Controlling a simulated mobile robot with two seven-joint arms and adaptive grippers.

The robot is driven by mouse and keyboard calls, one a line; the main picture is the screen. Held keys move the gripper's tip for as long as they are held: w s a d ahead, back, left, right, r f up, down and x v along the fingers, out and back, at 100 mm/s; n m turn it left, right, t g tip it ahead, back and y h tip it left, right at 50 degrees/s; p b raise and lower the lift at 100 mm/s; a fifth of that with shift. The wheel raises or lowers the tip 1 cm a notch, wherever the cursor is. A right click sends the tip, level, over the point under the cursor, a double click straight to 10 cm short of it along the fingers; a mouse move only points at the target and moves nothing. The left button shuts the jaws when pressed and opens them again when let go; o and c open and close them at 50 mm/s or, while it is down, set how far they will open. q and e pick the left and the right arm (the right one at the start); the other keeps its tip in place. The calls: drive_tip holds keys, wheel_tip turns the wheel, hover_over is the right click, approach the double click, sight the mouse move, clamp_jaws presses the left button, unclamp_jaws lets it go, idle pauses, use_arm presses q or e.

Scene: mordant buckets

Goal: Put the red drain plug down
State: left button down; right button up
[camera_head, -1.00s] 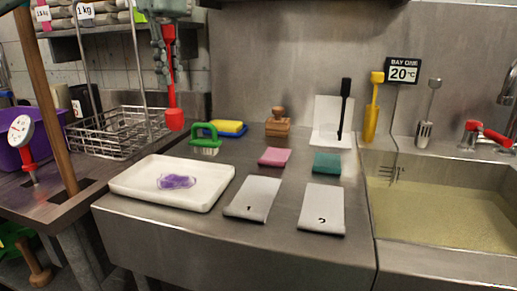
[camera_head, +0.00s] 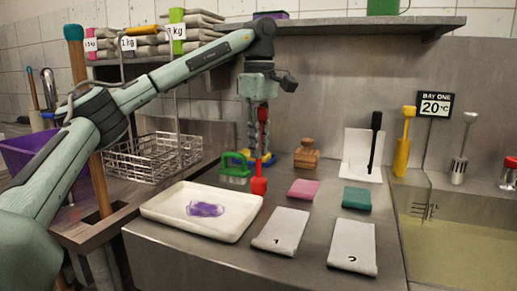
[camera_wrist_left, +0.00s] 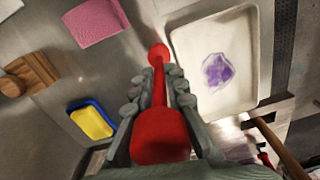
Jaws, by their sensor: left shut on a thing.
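My right gripper is not in view.
The white tray (camera_head: 160,208) holds a purple patch. A sink (camera_head: 455,245) is at right.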

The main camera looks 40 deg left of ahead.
use_arm(q)
drive_tip(key=shift+f, duration=0.45)
drive_tip(key=c, duration=1.5)
unclamp_jaws()
drive_tip(key=shift+f, duration=0.15)
drive_tip(key=shift+c, duration=0.2)
wheel_tip(320, 180, up, 12)
drive_tip(key=shift+r, duration=0.15)
